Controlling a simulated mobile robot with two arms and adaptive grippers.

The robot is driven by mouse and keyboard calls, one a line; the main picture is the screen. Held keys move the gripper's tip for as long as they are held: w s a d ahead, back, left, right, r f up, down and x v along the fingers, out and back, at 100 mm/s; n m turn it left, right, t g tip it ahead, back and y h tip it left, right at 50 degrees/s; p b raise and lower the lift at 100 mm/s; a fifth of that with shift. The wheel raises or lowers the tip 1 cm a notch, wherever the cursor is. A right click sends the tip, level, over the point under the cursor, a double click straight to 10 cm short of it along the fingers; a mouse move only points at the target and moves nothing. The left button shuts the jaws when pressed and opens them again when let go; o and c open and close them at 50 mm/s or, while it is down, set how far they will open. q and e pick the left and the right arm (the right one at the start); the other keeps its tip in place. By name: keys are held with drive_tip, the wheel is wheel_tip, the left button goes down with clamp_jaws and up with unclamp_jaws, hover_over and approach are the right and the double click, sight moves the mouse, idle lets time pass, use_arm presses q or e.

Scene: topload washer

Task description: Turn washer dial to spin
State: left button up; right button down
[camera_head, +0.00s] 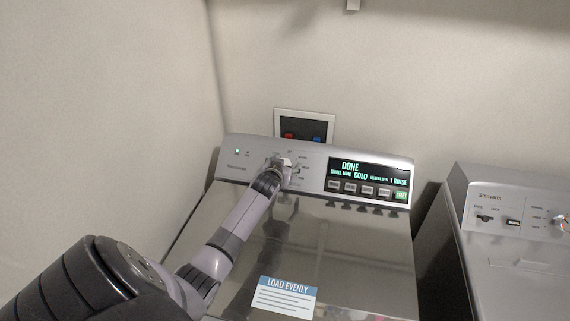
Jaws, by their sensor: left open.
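The washer's control panel (305,155) runs along the back of the closed, shiny lid (340,250). The dial (284,164) is on the left half of the panel and is mostly hidden by my left gripper (275,171). The left gripper reaches up from the lower left and is at the dial with its jaws open; whether the fingers touch it is too small to tell. The dial's pointing direction cannot be read. The display (368,173) reads "DONE", "COLD" and "1 RINSE". My right gripper is not in view.
A row of buttons (367,190) sits below the display, with a green one at the right end. A "LOAD EVENLY" label (283,295) lies on the lid. A second machine (510,215) stands to the right across a dark gap. Walls close in behind and at left.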

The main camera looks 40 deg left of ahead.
use_arm(q)
drive_tip(key=shift+w+a, duration=0.1)
drive_tip(key=shift+w, duration=0.05)
drive_tip(key=c, duration=1.2)
drive_tip(key=shift+o, duration=0.2)
